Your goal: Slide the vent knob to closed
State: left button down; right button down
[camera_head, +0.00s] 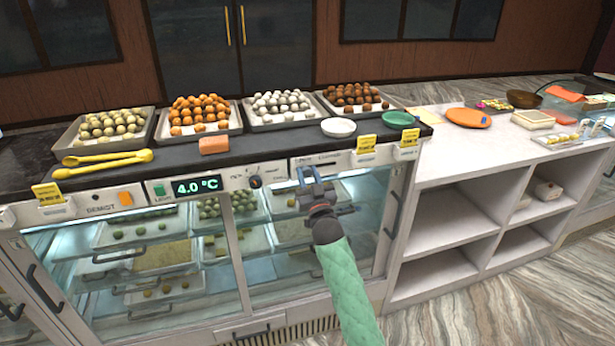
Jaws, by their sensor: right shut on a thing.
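My right gripper (308,177) is at the front control panel (225,181) of the glass display counter, right of the round black dial (255,182). Its fingers are shut at the panel, on what appears to be the vent knob. The knob is hidden behind the fingers, so its position along its slide cannot be told. Small printing above the gripper is too small to read surely. My left gripper is not in view.
Sweets trays (203,118), a white bowl (338,127), a green bowl (398,119) and yellow tongs (107,159) stand on the dark counter top above. A temperature display (197,186) reads 4.0 °C. Glass doors lie below the panel; open white shelves (437,220) stand right.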

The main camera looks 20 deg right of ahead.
aim_at(327, 161)
jog(key=d+b, duration=0.1)
jog(key=d, duration=0.6)
jog(key=shift+s+f, duration=0.1)
jog(key=shift+s, duration=0.05)
jog(key=shift+d, duration=0.55)
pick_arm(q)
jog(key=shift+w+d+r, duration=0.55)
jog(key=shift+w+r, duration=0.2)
pick_arm(e)
jog(key=c, duration=1.5)
grip_release()
jog(key=o, duration=0.4)
jog(key=shift+d, duration=0.1)
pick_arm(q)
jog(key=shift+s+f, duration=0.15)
pick_arm(e)
jog(key=shift+o, duration=0.2)
jog(key=shift+d, duration=0.1)
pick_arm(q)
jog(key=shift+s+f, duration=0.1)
